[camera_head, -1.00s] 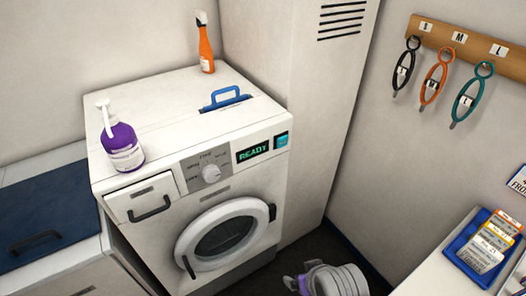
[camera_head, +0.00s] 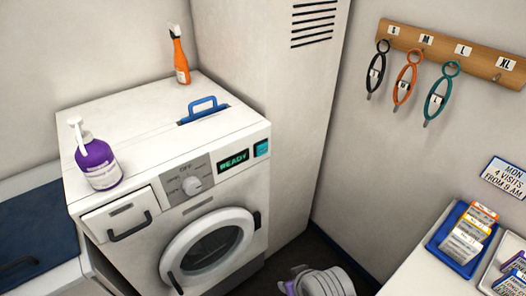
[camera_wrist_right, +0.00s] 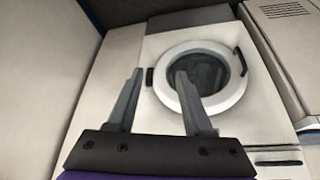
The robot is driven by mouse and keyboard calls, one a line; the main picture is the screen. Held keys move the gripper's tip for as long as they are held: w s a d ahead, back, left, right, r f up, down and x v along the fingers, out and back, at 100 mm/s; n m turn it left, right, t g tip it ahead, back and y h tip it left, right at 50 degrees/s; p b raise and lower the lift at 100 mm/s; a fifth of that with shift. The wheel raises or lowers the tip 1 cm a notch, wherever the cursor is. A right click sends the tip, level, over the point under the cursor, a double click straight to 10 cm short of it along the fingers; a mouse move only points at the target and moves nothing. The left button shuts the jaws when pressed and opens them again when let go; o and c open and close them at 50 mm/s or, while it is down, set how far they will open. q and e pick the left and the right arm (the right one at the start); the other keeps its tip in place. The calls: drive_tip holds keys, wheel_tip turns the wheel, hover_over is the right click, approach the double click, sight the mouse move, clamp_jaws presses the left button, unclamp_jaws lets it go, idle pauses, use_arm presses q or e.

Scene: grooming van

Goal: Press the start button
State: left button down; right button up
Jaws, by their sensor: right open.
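The washing machine (camera_head: 150,200) stands at the left in the head view. Its teal square button (camera_head: 262,148) is at the right end of the front panel, beside a dark display (camera_head: 233,161) that reads READY. A grey dial (camera_head: 192,186) is left of the display. The machine's round door (camera_wrist_right: 214,101) also shows in the right wrist view. My right gripper (camera_wrist_right: 159,72) is open and empty, its two fingers pointing towards the machine front, apart from the button. The button cannot be made out in the wrist view. My left gripper is not in view.
A purple pump bottle (camera_head: 98,164), an orange spray bottle (camera_head: 180,58) and a blue handle (camera_head: 203,108) are on the machine top. A tall cabinet (camera_head: 275,90) stands right of it. At the right, a counter (camera_head: 415,275) holds a blue card tray (camera_head: 436,240).

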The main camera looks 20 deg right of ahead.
clamp_jaws()
idle(1.3)
